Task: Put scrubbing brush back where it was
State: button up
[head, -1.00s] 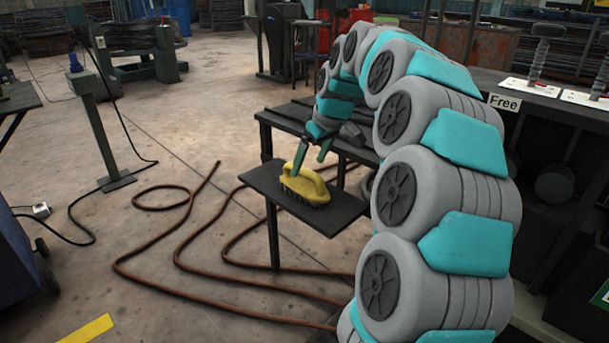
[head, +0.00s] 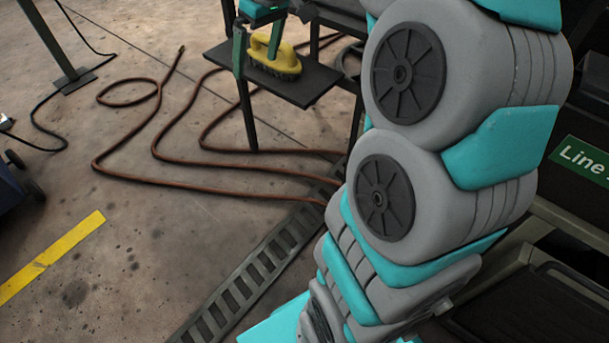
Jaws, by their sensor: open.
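The yellow scrubbing brush (head: 287,63) with dark bristles rests bristles-down on a small dark shelf (head: 312,88) at the top of the head view. My gripper (head: 256,62) is open and points down at the brush. One green finger is at the left end of the brush, and the other is by its handle. I cannot tell whether the fingers touch it. The upper part of my gripper is cut off by the top edge of the picture.
A reddish-brown hose (head: 150,150) lies in loops on the floor left of and below the shelf. A slotted floor grate (head: 250,272) runs diagonally. A green "Line" sign (head: 583,160) is at the right.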

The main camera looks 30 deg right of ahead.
jog(key=s+a+f+m+g, duration=0.1)
jog(key=s+f, duration=0.3)
jog(key=s, duration=0.6)
jog(key=s+a+f+m+g+h, duration=0.1)
jog(key=s+a+f, duration=0.3)
jog(key=s, duration=0.6)
jog(key=s+a+f+m+g, duration=0.1)
jog(key=s+a+f+g, duration=0.1)
jog(key=s+f, duration=0.4)
jog(key=s, duration=0.4)
jog(key=shift+a+m+h, duration=0.35)
jog(key=shift+m+h, duration=0.05)
